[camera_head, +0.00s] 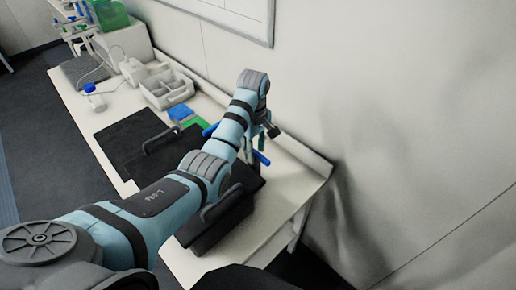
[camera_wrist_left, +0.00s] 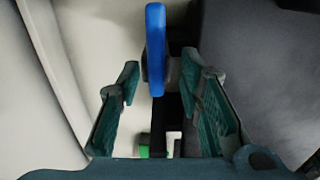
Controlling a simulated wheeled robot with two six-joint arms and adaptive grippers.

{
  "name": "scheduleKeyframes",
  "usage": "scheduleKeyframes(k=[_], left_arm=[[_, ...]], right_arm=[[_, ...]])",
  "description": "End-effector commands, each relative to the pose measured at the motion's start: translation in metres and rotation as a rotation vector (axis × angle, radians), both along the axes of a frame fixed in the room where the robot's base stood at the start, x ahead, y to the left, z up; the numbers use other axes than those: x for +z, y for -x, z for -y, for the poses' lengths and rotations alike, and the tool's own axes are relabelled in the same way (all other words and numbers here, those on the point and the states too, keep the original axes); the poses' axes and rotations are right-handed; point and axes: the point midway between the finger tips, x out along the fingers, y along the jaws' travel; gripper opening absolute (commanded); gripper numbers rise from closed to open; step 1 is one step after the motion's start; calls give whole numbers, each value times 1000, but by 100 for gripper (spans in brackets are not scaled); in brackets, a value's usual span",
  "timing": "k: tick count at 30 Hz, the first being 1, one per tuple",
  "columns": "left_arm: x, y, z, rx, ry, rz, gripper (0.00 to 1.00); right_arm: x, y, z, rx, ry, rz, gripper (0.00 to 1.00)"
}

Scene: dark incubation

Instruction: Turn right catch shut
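A dark box (camera_head: 232,207) stands near the table's right end, partly covered by my left arm. A blue catch (camera_head: 262,158) shows at its right, and a second blue catch (camera_head: 208,130) shows farther left, beside the arm. In the left wrist view, one blue catch (camera_wrist_left: 155,50) stands upright between the fingers of my left gripper (camera_wrist_left: 160,75). The fingers are spread, with gaps visible on both sides of the catch. In the head view, my left gripper (camera_head: 271,130) is small and partly hidden behind its wrist. My right gripper is not in view.
A dark panel (camera_head: 120,132) with a handle lies left of the arm on the white table (camera_head: 90,110). A wall (camera_head: 330,80) borders the table closely on the right.

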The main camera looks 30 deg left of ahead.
Motion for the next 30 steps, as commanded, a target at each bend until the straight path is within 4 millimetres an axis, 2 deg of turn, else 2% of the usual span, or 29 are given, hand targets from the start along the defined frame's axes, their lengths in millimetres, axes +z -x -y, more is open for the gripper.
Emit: scheduleKeyframes(k=[7,14,23,30], left_arm=[[-1,0,0,0,0,0,33],[-1,0,0,0,0,0,0],[0,0,1,-12,0,1,0],[0,0,1,-94,0,2,0]], right_arm=[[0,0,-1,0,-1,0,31],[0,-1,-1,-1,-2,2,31],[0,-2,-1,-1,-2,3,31],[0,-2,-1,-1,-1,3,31]])
